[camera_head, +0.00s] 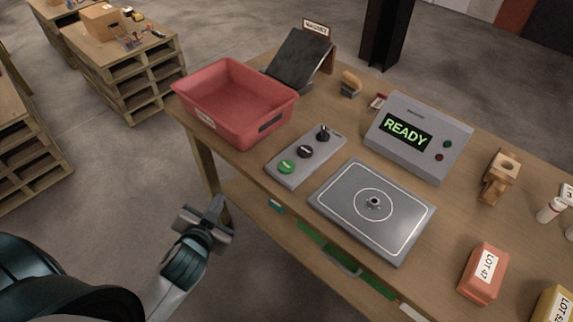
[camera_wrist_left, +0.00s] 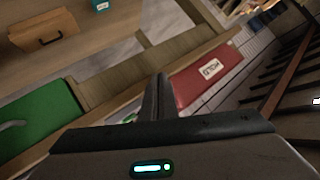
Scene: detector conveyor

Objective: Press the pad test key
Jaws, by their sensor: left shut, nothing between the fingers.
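A grey key panel (camera_head: 306,156) lies on the wooden table, with a green key (camera_head: 287,167) at its near end, a dark knob (camera_head: 305,151) in the middle and a black switch (camera_head: 323,132) at its far end. A flat grey pad (camera_head: 372,208) with a white outline and a small centre fitting lies to its right. A grey box with a READY display (camera_head: 405,133) stands behind the pad. My left gripper (camera_head: 217,207) is shut and empty, off the table's front edge, left of and below the key panel. Its closed fingers (camera_wrist_left: 156,98) show in the left wrist view. My right gripper is not seen.
A red bin (camera_head: 236,104) stands at the table's left corner, and it also shows in the left wrist view (camera_wrist_left: 207,72). An orange LOT 47 block (camera_head: 483,273) and a wooden stand (camera_head: 500,176) are at the right. A green drawer (camera_head: 345,262) is under the table edge.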

